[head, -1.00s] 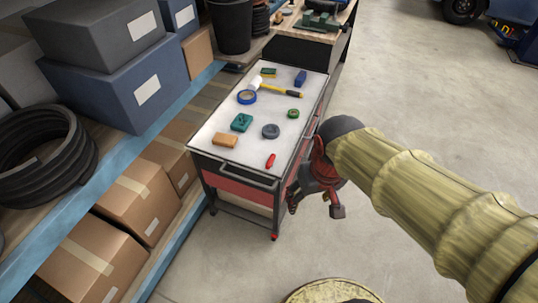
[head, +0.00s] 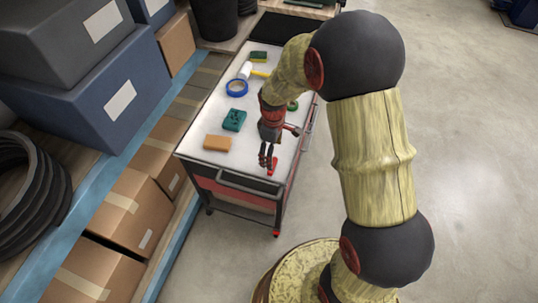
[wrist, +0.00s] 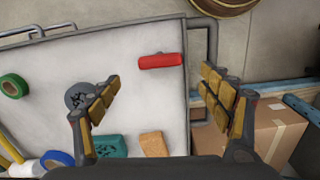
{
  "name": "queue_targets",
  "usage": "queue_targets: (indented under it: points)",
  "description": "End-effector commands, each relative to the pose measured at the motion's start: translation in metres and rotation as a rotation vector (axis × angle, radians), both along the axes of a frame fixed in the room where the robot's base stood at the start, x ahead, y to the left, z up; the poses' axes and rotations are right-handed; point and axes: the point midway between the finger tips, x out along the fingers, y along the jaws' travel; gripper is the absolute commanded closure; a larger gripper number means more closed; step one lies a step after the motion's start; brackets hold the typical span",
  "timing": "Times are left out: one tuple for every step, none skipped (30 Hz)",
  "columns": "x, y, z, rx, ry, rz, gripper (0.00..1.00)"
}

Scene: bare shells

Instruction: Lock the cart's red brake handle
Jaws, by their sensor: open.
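The cart (head: 197,162) has a white top, dark frame and red side panels. A short red handle (head: 272,167) lies on its top near the front right corner; in the wrist view the same red handle (wrist: 161,61) lies crosswise near the cart's edge. My gripper (head: 268,157) hangs over that corner, fingers down and partly covering the handle. In the wrist view my gripper (wrist: 162,98) is open and empty, with the handle in the gap's line, beyond the fingertips. I cannot tell its height above the handle. A small red part (head: 276,234) shows at a front caster.
An orange-brown block (head: 217,143), a teal block (head: 234,120), blue tape (head: 237,88) and a grey disc (wrist: 80,95) lie on the cart top. A grey push bar (head: 247,185) runs along its front.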

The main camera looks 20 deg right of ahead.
Motion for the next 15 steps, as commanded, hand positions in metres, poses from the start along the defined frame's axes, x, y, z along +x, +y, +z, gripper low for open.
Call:
queue_targets:
  points:
    - [0.0, 0.0, -0.001, 0.0, -0.003, 0.03, 0.21]
    - [0.001, 0.0, -0.001, 0.0, -0.005, 0.046, 0.21]
    - [0.001, 0.0, -0.002, 0.0, -0.008, 0.064, 0.21]
    - [0.001, 0.0, -0.002, 0.0, -0.008, 0.073, 0.21]
    - [0.001, 0.0, -0.004, 0.0, -0.008, 0.079, 0.21]
    - [0.001, 0.0, -0.006, 0.0, -0.007, 0.085, 0.21]
    - [0.001, 0.0, -0.009, 0.0, -0.006, 0.087, 0.21]
    - [0.001, 0.0, -0.013, 0.0, -0.005, 0.087, 0.21]
    - [0.0, 0.0, -0.018, 0.0, -0.005, 0.086, 0.21]
    - [0.0, 0.0, -0.023, 0.0, -0.004, 0.086, 0.21]
    - [0.0, 0.0, -0.028, 0.0, -0.005, 0.086, 0.21]
    - [0.0, 0.0, -0.034, 0.0, -0.005, 0.085, 0.21]
    - [0.0, 0.0, -0.039, 0.001, -0.004, 0.085, 0.21]
    - [0.0, 0.0, -0.044, 0.0, -0.004, 0.085, 0.21]
    - [0.0, 0.0, -0.05, 0.001, -0.004, 0.084, 0.21]
